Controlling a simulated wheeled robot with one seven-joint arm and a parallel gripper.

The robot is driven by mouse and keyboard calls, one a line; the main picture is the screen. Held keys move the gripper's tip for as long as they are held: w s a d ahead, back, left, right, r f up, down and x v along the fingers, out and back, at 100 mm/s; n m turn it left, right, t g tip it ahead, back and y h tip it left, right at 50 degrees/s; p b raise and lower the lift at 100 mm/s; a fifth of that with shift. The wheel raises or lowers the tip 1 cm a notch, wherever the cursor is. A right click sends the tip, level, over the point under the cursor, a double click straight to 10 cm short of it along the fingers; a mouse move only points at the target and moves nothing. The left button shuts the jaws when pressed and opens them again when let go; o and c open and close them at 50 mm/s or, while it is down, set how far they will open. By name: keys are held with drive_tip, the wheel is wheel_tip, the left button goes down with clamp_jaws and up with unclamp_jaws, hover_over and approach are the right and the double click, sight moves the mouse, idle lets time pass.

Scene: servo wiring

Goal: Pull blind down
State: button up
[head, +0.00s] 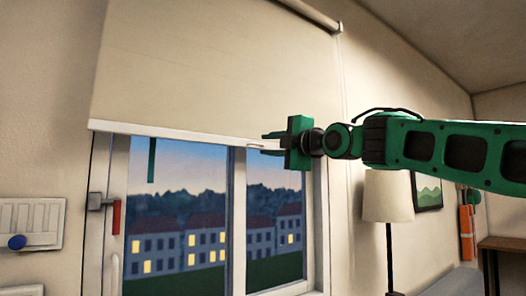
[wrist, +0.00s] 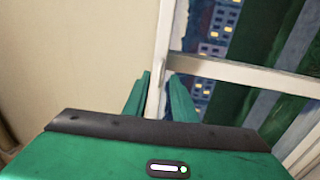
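The beige roller blind (head: 200,65) hangs over the upper part of the window, with a pale bar (head: 165,131) along its lower edge. My gripper (head: 268,142) is at the right end of this bar. In the wrist view, the blind (wrist: 75,50) fills the left, and the pale bar (wrist: 155,95) runs between the two green fingers of my gripper (wrist: 160,85). The fingers stand a little apart, on either side of the bar. Whether both press on it I cannot tell.
Below the blind, the window (head: 200,220) shows houses at dusk. A red-handled window latch (head: 116,217) is on its left frame. A lamp (head: 388,197) and a picture (head: 427,190) are to the right. A panel with a blue knob (head: 17,242) is at far left.

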sight(263, 145)
drive_tip(key=shift+x, duration=1.7)
drive_tip(key=shift+c, duration=0.3)
clamp_jaws()
